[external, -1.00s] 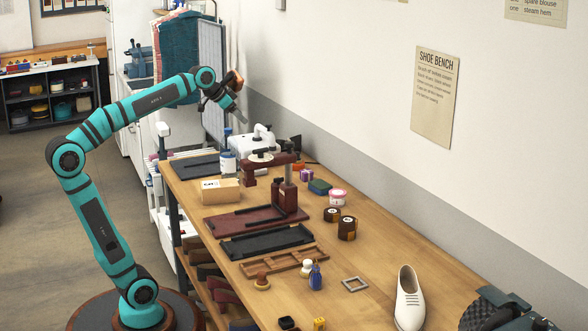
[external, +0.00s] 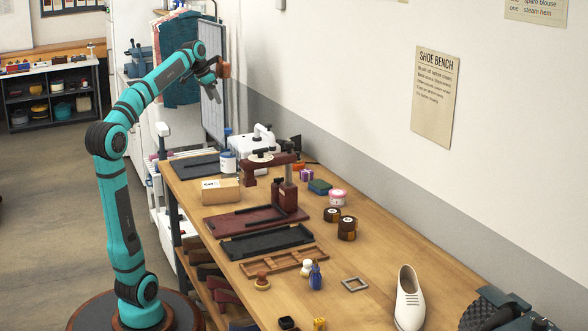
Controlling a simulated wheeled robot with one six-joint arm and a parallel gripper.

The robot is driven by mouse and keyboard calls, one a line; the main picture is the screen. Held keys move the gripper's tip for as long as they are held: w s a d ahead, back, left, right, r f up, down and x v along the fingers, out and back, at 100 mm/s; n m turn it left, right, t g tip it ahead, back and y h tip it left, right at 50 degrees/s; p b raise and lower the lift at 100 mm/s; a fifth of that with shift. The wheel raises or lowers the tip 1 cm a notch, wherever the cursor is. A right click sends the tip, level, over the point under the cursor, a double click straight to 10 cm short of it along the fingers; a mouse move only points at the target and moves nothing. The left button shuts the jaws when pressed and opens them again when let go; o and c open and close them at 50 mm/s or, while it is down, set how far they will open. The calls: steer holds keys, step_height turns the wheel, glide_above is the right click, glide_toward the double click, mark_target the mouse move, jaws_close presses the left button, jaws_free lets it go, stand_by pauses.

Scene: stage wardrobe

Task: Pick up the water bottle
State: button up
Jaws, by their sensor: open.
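No object is clearly recognisable as a water bottle. A small dark blue bottle (external: 315,276) stands upright on the workbench beside a small white-topped item. A white container with a blue label (external: 228,162) stands near the bench's far end; I cannot tell whether either one is the water bottle. My gripper (external: 217,96) is open and raised in the air above the far end of the bench, apart from both. Its fingers are small and partly dark in this view.
The workbench (external: 385,246) runs along the wall. It bears a cardboard box (external: 221,191), a dark red press (external: 287,196), a black tray (external: 266,241), a wooden divided tray (external: 284,263), brown jars (external: 347,228) and a white shoe (external: 409,298).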

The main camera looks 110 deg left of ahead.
glide_toward(228, 129)
steer(key=x, duration=0.5)
steer(key=shift+a, duration=0.25)
steer(key=shift+x, duration=2.6)
steer(key=shift+s+d, duration=0.1)
jaws_close()
